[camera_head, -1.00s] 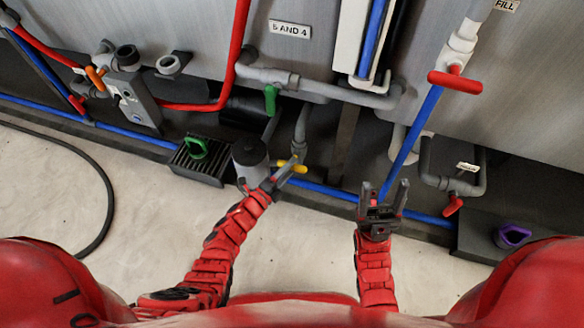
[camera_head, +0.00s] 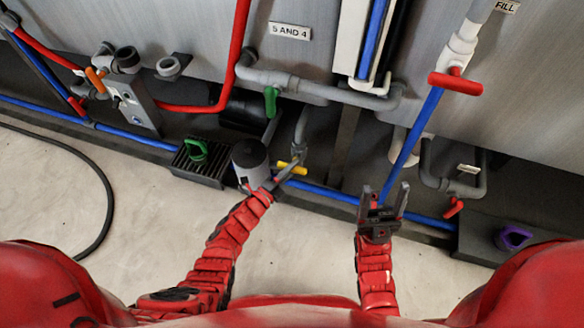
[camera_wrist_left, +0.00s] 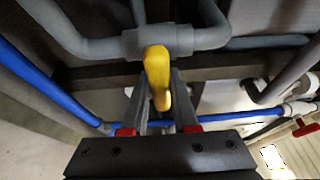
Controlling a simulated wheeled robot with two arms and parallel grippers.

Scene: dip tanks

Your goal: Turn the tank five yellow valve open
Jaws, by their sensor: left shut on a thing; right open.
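The yellow valve handle (camera_head: 296,169) sits low on a grey pipe under the tank panel in the head view. In the left wrist view, the yellow handle (camera_wrist_left: 157,75) stands between the fingers, below a grey pipe fitting. My left gripper (camera_head: 289,172) is shut on this handle; the fingers cover part of it in the head view. The left fingers also show in the wrist view (camera_wrist_left: 158,98), one on each side of the handle. My right gripper (camera_head: 384,193) is open and empty, to the right of the valve and in front of the blue pipe.
A green handle (camera_head: 271,101) is above the yellow one. A blue pipe (camera_head: 330,193) runs low behind the grippers. A red handle (camera_head: 456,82) is at upper right. The floor (camera_head: 150,220) at left is mostly clear.

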